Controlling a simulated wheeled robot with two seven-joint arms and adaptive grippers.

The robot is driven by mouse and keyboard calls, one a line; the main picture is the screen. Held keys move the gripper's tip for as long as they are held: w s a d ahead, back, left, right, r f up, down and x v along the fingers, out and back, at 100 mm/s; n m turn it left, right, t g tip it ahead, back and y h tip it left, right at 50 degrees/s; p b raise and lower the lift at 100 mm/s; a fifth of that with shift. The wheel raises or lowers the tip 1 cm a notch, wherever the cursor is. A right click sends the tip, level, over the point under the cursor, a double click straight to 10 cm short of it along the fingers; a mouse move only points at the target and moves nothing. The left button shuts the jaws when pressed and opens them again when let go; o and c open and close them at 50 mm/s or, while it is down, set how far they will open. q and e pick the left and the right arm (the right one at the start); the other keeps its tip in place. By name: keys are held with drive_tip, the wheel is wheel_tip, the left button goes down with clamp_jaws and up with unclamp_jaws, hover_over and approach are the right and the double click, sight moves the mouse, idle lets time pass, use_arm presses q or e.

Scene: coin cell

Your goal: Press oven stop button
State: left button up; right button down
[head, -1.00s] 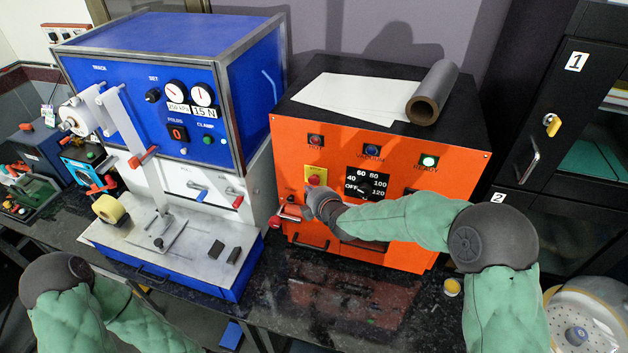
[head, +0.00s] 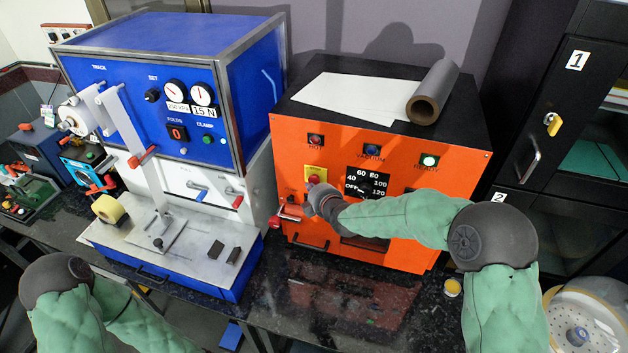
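The orange oven (head: 292,150) stands on the dark bench with its front facing me. Its red stop button (head: 315,175) sits on a yellow plate (head: 322,170) at the left of the front. My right gripper (head: 312,199) is just below the button and close to the front panel. It looks apart from the button, though the gap is hard to judge. My wrist hides most of its fingers, so I cannot tell whether they are open. My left gripper is out of view; only parts of that arm show at the lower left.
A dial (head: 368,184) lies right of the button, below several lamps. A red-handled lever (head: 290,213) sits close to my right gripper on the left. A blue machine (head: 240,90) stands left of the oven; black cabinets (head: 545,110) stand right.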

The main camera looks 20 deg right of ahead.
drive_tip(key=shift+w+d, duration=0.3)
drive_tip(key=shift+w, duration=0.1)
idle(0.6)
drive_tip(key=shift+s+a, duration=0.55)
drive_tip(key=shift+s, duration=0.25)
drive_tip(key=s+a+p, duration=0.2)
drive_tip(key=s+a, duration=0.1)
drive_tip(key=s, duration=0.2)
drive_tip(key=shift+a+p, duration=0.2)
drive_tip(key=shift+p, duration=0.2)
idle(1.2)
